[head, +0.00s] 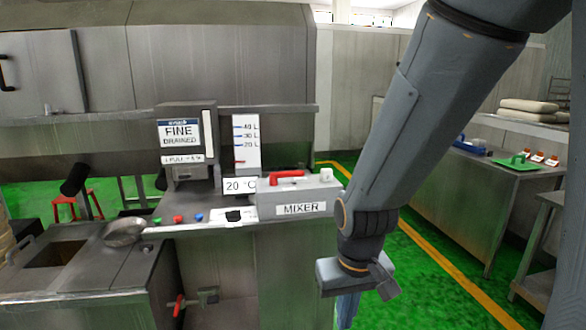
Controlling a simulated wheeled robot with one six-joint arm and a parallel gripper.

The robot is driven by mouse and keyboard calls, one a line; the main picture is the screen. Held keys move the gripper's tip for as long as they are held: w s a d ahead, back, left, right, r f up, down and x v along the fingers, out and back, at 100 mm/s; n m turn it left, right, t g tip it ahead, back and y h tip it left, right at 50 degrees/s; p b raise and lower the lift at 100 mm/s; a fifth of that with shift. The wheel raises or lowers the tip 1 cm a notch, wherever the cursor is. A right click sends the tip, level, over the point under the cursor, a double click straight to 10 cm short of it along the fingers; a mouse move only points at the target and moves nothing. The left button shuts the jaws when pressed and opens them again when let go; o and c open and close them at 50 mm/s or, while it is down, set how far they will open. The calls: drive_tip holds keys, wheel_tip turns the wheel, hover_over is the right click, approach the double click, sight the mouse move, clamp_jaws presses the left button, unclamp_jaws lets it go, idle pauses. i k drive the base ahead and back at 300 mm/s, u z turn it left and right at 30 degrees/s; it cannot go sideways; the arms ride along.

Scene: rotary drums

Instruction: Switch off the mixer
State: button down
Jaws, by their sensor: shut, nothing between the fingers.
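The mixer control is a grey box (270,206) labelled MIXER, at the right end of the steel console in the head view. A red lever (287,175) lies along its top, and a small light knob (326,174) sits near its right end. My gripper (347,312) hangs at the bottom of the picture, below and to the right of the box and apart from it. It is shut and empty. Its tips are hard to make out at the lower edge.
Green, red (178,219) and blue buttons sit on the console left of the box, near a metal scoop (124,232). A display reads FINE DRAINED (180,133). A red-handled valve (179,305) is below. Green floor lies open between console and right-hand steel table (465,200).

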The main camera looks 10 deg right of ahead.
sight(273, 177)
drive_tip(key=z, duration=0.75)
drive_tip(key=i, duration=1.4)
drive_tip(key=u, duration=0.3)
